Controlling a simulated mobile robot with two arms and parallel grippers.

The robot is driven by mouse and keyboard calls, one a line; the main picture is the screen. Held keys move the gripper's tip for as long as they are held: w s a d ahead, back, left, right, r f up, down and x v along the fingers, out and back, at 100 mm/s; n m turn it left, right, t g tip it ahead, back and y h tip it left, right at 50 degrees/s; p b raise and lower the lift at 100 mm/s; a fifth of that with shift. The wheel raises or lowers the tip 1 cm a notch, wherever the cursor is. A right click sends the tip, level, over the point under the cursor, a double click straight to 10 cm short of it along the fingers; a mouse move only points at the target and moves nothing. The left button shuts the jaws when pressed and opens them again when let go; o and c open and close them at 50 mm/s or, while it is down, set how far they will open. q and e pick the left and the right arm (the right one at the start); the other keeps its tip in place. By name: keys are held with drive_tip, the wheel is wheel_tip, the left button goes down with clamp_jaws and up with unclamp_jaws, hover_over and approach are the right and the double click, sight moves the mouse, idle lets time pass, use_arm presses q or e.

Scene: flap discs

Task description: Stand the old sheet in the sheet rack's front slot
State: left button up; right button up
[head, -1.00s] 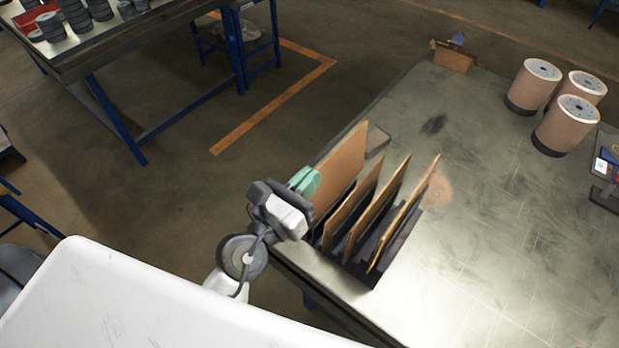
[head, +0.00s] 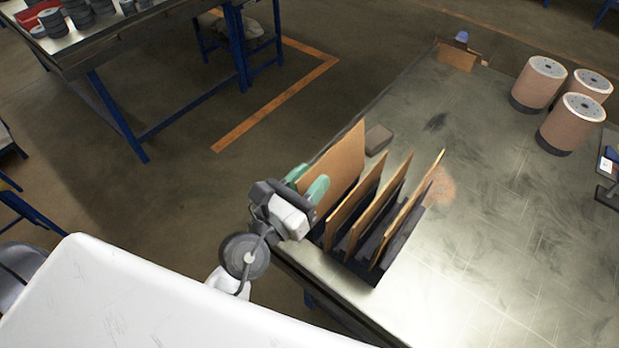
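The sheet rack (head: 366,271) is a dark slotted stand near the left edge of the workbench. Several thin brown sheets stand on edge in it. The leftmost sheet (head: 339,163), probably the old sheet, stands nearly upright at the rack's left end. The other sheets (head: 416,203) lean a little, to the right of it. My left gripper (head: 307,181) is at this sheet's near upper edge. Its green fingertips are spread apart, one on each side of the sheet, and I see no clear grip. The sheet's foot is hidden behind the gripper and other sheets. My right gripper is out of view.
A small grey block (head: 378,139) lies behind the rack. Several brown drums (head: 571,124) stand at the back right of the workbench (head: 490,250), whose middle is clear. A brown box (head: 457,57) sits at its far corner. Another table (head: 110,35) holds dark discs.

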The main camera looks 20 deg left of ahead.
use_arm(q)
drive_tip(key=b+v, duration=0.2)
drive_tip(key=v, duration=0.9)
drive_tip(key=shift+b, duration=0.35)
drive_tip(key=shift+d, duration=0.1)
drive_tip(key=shift+w, duration=0.1)
